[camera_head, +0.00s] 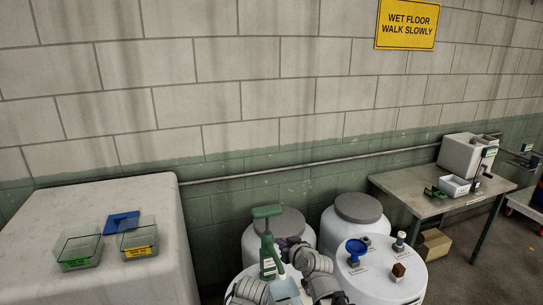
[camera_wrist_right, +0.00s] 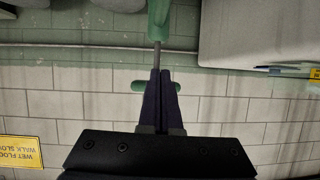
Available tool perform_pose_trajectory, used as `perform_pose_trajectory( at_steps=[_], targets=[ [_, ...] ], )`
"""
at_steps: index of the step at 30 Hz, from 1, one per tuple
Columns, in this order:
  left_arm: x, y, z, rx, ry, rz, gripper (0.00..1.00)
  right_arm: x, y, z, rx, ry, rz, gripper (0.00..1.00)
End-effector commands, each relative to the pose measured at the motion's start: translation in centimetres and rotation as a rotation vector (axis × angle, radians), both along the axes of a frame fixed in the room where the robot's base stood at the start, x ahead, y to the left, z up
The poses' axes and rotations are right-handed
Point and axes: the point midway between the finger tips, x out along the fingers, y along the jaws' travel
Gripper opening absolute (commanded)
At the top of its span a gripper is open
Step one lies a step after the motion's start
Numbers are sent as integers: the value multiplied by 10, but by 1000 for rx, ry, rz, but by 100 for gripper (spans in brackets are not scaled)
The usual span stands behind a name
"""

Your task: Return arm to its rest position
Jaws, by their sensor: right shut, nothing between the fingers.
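My right gripper (camera_head: 291,243) shows dark and small just right of a green upright tool or spray-type object (camera_head: 268,240), above grey arm links of mine. In the right wrist view the dark fingers (camera_wrist_right: 160,72) are shut with nothing between them. A green piece (camera_wrist_right: 158,18) with a thin grey rod shows at the top of that view, near the fingertips; whether it touches them I cannot tell. A horizontal green bar shows behind the fingers. My left gripper is not in view.
Grey-lidded white drums (camera_head: 358,212) stand behind my arm. Left, a pale block (camera_head: 100,195) holds clear bins (camera_head: 137,238). Right, a table (camera_head: 420,190) carries a white box and tray.

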Motion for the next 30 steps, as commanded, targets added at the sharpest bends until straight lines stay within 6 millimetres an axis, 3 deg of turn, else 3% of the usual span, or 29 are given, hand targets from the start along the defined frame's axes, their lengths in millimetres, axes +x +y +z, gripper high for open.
perform_pose_trajectory(
  at_steps=[3,9,15,20,30],
  targets=[
    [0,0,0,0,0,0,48,-40,-23,-48,-49,258,2,0],
    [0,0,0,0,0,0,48,-106,-67,-99,-120,625,-82,0],
    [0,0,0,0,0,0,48,-159,-103,-121,-176,874,-195,0],
    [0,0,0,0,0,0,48,-200,-129,-127,-215,1043,-299,0],
    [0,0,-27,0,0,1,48,-231,-63,-154,-377,1079,-159,0]
  ],
)
